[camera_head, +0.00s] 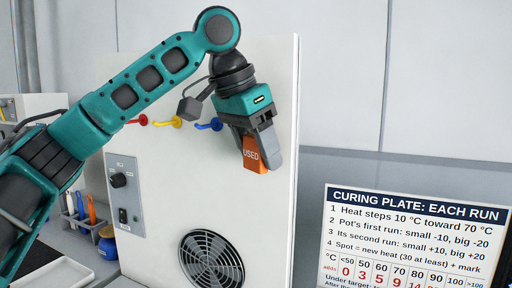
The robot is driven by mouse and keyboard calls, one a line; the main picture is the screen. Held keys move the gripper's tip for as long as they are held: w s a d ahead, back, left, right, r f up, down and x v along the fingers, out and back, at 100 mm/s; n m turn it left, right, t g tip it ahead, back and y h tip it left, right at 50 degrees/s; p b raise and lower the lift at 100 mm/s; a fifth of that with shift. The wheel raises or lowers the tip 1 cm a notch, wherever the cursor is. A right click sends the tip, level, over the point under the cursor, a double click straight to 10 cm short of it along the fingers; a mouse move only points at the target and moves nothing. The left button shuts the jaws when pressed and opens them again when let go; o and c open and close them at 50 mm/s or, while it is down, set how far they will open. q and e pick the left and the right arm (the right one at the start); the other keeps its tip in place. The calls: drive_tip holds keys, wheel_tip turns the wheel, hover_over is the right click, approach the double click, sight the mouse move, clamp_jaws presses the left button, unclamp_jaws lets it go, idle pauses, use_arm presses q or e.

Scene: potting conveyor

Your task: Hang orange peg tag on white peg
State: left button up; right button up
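The orange tag (253,157), marked "USED", hangs between the fingers of my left gripper (261,146). The gripper points down in front of the right part of a white panel (165,185) and appears shut on the tag. A red peg (138,120), a yellow peg (171,122) and a blue peg (210,125) stick out of the panel in a row to the left of the gripper. I cannot see a white peg; the gripper and tag cover part of the panel to the right of the blue peg. My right gripper is not in view.
The panel carries a control box (125,194) with a knob and a round fan grille (211,259). A curing plate sign (412,240) stands at the lower right. A holder with coloured tools (80,222) and a blue jar (108,243) are at the lower left.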

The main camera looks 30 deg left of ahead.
use_arm(q)
drive_tip(key=o, duration=0.5)
drive_tip(key=shift+w+d+f, duration=0.1)
drive_tip(key=shift+f, duration=0.1)
drive_tip(key=shift+c, duration=0.2)
